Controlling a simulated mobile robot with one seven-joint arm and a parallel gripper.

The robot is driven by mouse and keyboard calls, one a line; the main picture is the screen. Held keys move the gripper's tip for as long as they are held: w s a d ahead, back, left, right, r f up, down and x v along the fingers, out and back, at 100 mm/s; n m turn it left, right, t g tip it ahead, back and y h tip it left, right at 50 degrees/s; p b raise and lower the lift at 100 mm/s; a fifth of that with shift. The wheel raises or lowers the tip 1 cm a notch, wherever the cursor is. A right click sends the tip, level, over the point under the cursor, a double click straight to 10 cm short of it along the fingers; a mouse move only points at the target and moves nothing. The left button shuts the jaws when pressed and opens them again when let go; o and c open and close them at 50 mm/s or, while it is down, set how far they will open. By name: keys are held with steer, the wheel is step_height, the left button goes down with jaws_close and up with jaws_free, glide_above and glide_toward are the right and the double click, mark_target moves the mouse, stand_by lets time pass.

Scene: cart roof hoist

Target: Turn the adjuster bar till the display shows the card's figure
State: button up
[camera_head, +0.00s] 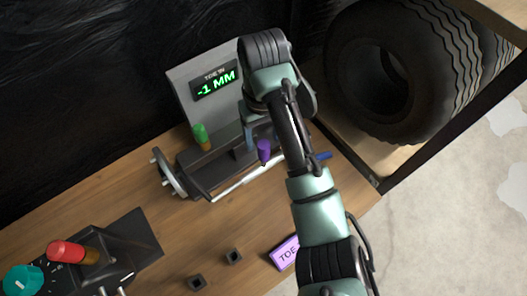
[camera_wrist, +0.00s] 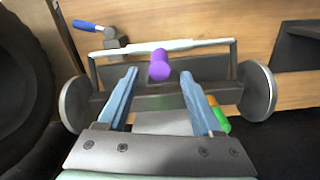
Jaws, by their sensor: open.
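The display (camera_head: 216,85) on the grey panel reads "-1 MM" in green under the label "TOE IN". The purple card (camera_head: 285,252) lies on the bench; only "TOE" shows and my arm hides the rest, so its figure is not readable. A pale bar (camera_head: 248,178) runs along the front of the rig, and also shows in the wrist view (camera_wrist: 190,44). A purple peg (camera_head: 264,150) stands near it. My gripper (camera_wrist: 158,75) is open above the rig. In the wrist view the purple peg (camera_wrist: 160,62) appears between and beyond its fingertips; I cannot tell contact.
A blue handle (camera_wrist: 88,26) lies beside the bar's end. A green peg (camera_head: 200,134) stands on the rig, with a round disc (camera_head: 168,172) at its left. Tyres (camera_head: 400,75) stand right.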

mark_target(263, 151)
step_height(263, 151, down, 7)
steer(key=shift+f, duration=0.1)
stand_by(0.3)
jaws_close()
stand_by(1.3)
